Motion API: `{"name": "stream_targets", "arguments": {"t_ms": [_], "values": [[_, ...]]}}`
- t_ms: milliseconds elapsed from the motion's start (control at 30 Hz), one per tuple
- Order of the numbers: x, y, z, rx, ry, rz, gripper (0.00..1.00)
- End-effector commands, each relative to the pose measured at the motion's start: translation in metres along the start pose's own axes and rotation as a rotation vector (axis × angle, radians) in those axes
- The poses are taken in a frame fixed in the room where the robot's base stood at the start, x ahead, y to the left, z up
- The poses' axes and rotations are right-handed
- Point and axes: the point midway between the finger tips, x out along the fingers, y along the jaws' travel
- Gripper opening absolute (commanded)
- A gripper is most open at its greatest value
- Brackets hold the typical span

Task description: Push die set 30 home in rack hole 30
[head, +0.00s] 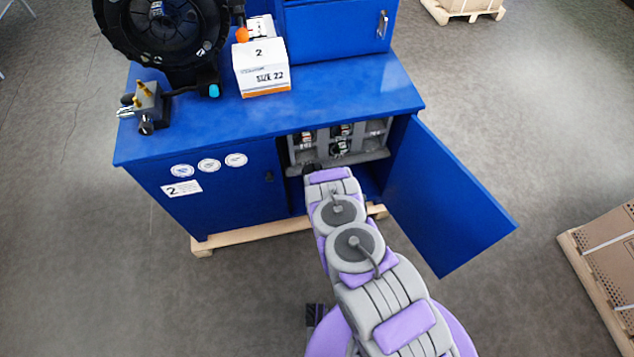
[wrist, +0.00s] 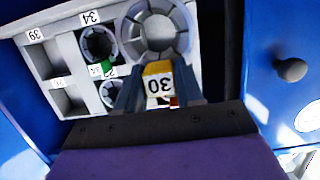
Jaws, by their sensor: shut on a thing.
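In the wrist view my gripper (wrist: 157,98) is shut on die set 30, a grey segmented ring (wrist: 133,38) with a yellow and white tag reading 30, upside down in this view. The ring faces the grey rack (wrist: 70,52) and covers the part of it behind. Hole 30 and its label are hidden, and I cannot tell how deep the ring sits. In the head view the rack (head: 347,160) stands inside the open cabinet. My arm reaches in there and its wrist hides the held die set; only a dark bit of my gripper (head: 311,169) shows.
Other die sets (wrist: 97,45) sit in neighbouring holes beside labels such as 34; the holes near 39 look empty. The blue cabinet door (head: 445,195) stands open on the right. The closed left door (head: 225,185) has a dark knob. The bench top (head: 330,95) is above.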

Motion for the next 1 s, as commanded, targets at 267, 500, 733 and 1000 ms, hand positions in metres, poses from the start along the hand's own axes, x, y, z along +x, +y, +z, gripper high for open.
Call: {"name": "stream_targets", "arguments": {"t_ms": [267, 500, 733, 1000], "values": [[0.006, -0.002, -0.004, -0.002, 0.01, -0.002, 0.0], [0.018, 0.002, -0.008, 0.005, 0.013, -0.003, 0.0], [0.035, -0.002, -0.011, 0.0, 0.01, -0.004, 0.0], [0.053, -0.003, -0.017, -0.001, 0.014, -0.003, 0.0]]}}
